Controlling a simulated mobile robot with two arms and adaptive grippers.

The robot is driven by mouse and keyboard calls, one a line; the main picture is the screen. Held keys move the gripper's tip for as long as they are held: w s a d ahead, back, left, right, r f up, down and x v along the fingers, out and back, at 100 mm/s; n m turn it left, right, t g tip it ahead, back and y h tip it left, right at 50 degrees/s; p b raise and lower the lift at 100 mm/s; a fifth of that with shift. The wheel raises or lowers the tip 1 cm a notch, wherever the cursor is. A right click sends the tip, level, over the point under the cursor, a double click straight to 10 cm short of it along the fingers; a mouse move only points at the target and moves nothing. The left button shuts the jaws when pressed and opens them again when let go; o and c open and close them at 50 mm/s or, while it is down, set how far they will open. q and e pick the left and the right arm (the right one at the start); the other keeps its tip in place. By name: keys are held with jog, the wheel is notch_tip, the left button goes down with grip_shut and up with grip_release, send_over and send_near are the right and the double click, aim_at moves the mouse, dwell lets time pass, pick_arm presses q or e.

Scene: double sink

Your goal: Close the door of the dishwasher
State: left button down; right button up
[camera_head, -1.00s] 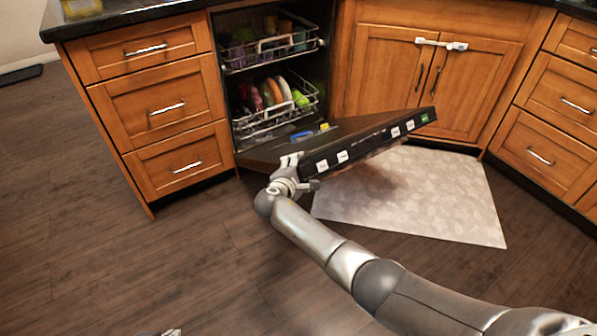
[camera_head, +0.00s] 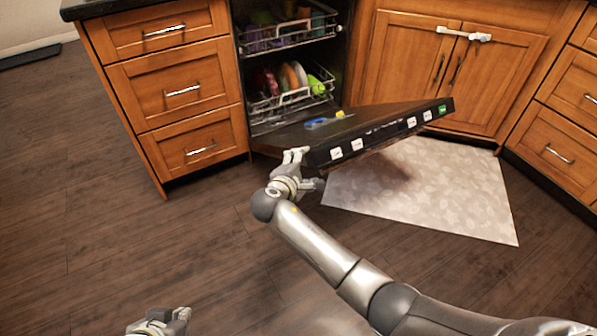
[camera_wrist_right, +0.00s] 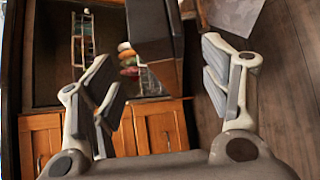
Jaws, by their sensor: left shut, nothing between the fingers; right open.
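The dishwasher door (camera_head: 335,140) hangs open, tilted down in front of the dishwasher. Its dark control edge with white labels faces me. In the right wrist view the door's edge (camera_wrist_right: 158,40) shows between the two fingers. My right gripper (camera_head: 306,170) is open at the door's near left corner, one finger above and one below; I cannot tell whether they touch it. It also shows in the right wrist view (camera_wrist_right: 165,88). My left gripper (camera_head: 165,319) is shut and empty at the bottom left, far from the door.
Two dish racks hold dishes: an upper rack (camera_head: 290,35) and a lower rack (camera_head: 290,103). A small blue and yellow item (camera_head: 325,121) lies on the door's inner face. Wooden drawers (camera_head: 185,90) stand left, cabinets (camera_head: 420,50) right. A pale mat (camera_head: 430,200) lies under the door.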

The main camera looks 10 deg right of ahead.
jog(key=shift+v, duration=1.9)
jog(key=shift+c, duration=0.3)
